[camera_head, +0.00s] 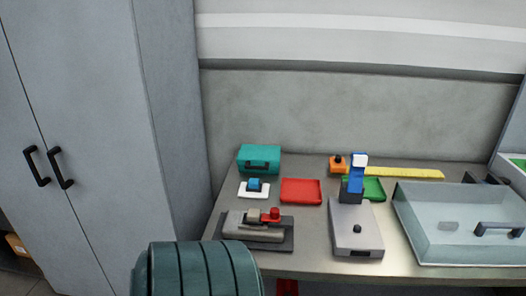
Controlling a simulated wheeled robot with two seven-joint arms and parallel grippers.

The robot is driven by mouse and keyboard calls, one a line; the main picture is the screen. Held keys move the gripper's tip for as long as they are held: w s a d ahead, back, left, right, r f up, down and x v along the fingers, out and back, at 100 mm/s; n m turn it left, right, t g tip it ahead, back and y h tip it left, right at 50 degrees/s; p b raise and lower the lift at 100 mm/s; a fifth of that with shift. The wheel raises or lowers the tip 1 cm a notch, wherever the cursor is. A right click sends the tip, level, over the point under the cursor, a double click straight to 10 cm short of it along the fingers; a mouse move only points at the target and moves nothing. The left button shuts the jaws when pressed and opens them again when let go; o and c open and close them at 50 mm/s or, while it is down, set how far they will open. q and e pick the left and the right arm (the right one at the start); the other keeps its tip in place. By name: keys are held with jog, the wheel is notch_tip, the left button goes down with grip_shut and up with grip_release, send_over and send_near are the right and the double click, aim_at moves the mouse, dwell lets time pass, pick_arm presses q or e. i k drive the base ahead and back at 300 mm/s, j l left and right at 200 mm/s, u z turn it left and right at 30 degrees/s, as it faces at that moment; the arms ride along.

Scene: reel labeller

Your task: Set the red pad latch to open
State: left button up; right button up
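A small red part (270,215), which looks like the red pad latch, sits on a grey and beige device (241,227) on a dark base plate. The device is at the front left of the table. The red part is small in the picture, and I cannot tell whether it is set open or closed. Neither of my grippers is in view.
Behind the device are a white-and-blue item (254,187), a teal case (259,158) and a red tray (301,191). A grey machine with a blue post (355,229) and a clear-lidded box (455,225) stand right. A dark green ribbed shape (199,269) is unidentified.

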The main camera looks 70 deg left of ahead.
aim_at(275, 216)
jog(key=u, duration=2.15)
